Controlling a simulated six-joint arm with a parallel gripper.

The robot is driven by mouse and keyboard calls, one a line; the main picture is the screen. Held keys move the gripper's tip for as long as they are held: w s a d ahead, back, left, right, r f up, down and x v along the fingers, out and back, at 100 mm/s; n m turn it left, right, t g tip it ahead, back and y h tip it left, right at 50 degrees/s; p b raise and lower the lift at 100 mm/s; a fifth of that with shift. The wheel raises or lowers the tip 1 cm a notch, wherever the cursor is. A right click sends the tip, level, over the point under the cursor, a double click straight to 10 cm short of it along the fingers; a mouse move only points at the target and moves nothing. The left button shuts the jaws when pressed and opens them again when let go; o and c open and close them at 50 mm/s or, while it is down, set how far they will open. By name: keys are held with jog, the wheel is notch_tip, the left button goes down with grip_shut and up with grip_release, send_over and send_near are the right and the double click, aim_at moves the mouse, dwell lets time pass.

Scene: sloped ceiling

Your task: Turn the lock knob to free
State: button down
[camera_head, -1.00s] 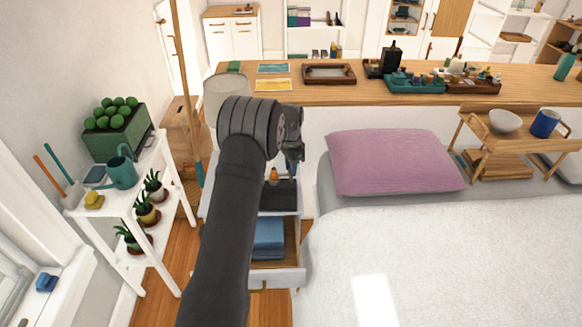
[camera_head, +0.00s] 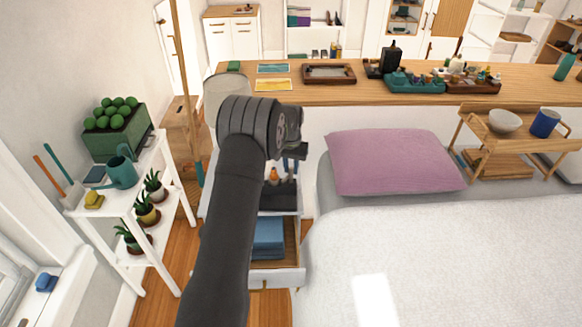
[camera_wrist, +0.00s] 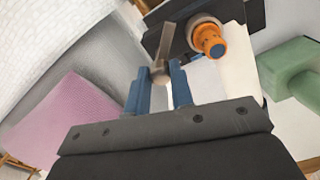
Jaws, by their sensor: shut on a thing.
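A dark block (camera_head: 279,198) stands on top of the white bedside drawer unit and also shows in the wrist view (camera_wrist: 250,14). It carries an orange cap (camera_wrist: 210,42) in a pale round collar and, beside it, a grey-brown bar-shaped handle (camera_wrist: 166,42) with a rounded end. My gripper (camera_wrist: 160,80) has its blue fingers around the rounded end of this handle, shut on it. The orange cap, also in the head view (camera_head: 273,174), is to the right of the fingers and apart from them. I cannot tell which position the handle marks.
The drawer (camera_head: 287,277) below is pulled out with folded blue cloth (camera_head: 268,237) inside. A pink pillow (camera_head: 393,161) and the white bed lie to the right. A lamp shade (camera_head: 226,92) stands close behind my arm. A plant shelf (camera_head: 122,208) is at left.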

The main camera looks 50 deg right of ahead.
aim_at(291, 169)
jog(key=n, duration=0.4)
jog(key=shift+n, duration=2.1)
jog(key=c, duration=1.3)
grip_release()
jog(key=shift+o, duration=0.2)
jog(key=shift+r, duration=0.1)
notch_tip(291, 169, up, 17)
jog(key=shift+r, duration=0.2)
jog(key=shift+f, duration=0.15)
